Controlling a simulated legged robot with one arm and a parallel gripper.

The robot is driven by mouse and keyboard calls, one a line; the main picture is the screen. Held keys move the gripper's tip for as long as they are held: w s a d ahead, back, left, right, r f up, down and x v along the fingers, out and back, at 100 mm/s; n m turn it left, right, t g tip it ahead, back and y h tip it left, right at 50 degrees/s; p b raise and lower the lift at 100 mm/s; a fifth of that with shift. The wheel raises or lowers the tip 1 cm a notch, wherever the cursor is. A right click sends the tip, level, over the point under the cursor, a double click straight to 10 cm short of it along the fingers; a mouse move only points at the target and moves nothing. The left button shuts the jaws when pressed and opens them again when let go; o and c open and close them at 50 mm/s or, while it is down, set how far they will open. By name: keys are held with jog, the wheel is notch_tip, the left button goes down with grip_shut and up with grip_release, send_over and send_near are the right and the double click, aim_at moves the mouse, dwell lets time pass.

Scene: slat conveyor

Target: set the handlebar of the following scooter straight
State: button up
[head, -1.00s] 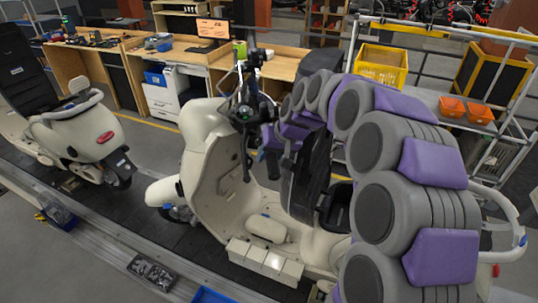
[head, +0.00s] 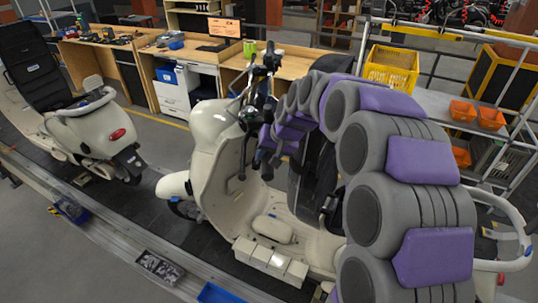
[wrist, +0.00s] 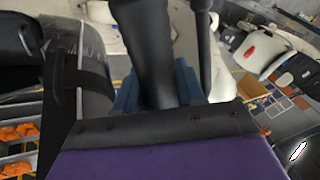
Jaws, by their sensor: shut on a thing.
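The cream scooter (head: 210,135) beside my arm stands on the conveyor, its front toward the left. Its dark handlebar (head: 270,62) rises above the front shield, with levers and cables around it. My gripper is at the handlebar; in the head view its fingers are mostly hidden by my purple and grey arm. In the wrist view, the blue fingers of my gripper (wrist: 158,88) lie on both sides of a thick black handlebar grip (wrist: 148,35), shut on it. The scooter's cream body shows behind the grip. The far handlebar end is hard to make out.
Another cream scooter (head: 95,125) with a red tail light stands ahead on the left. Workbenches (head: 130,50) line the back. A rack with a yellow crate (head: 390,68) and orange bins (head: 463,112) stands right. Metal rails (head: 120,235) edge the conveyor in front.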

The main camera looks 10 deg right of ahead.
jog(key=shift+w+a+r+m+p, duration=0.15)
jog(key=shift+a+r+m+p, duration=0.15)
jog(key=shift+a+r+p, duration=0.25)
jog(key=shift+w+a+r+m+p, duration=0.15)
jog(key=shift+a+r+m+p, duration=0.15)
jog(key=shift+a, duration=0.4)
jog(key=shift+w+a+r+m+p, duration=0.25)
jog(key=shift+a+r+m+p, duration=0.1)
jog(key=shift+a+p, duration=0.35)
jog(key=shift+w+a+r+m+p, duration=0.2)
jog(key=shift+a+r+m+p, duration=0.15)
jog(key=shift+a+p, duration=0.3)
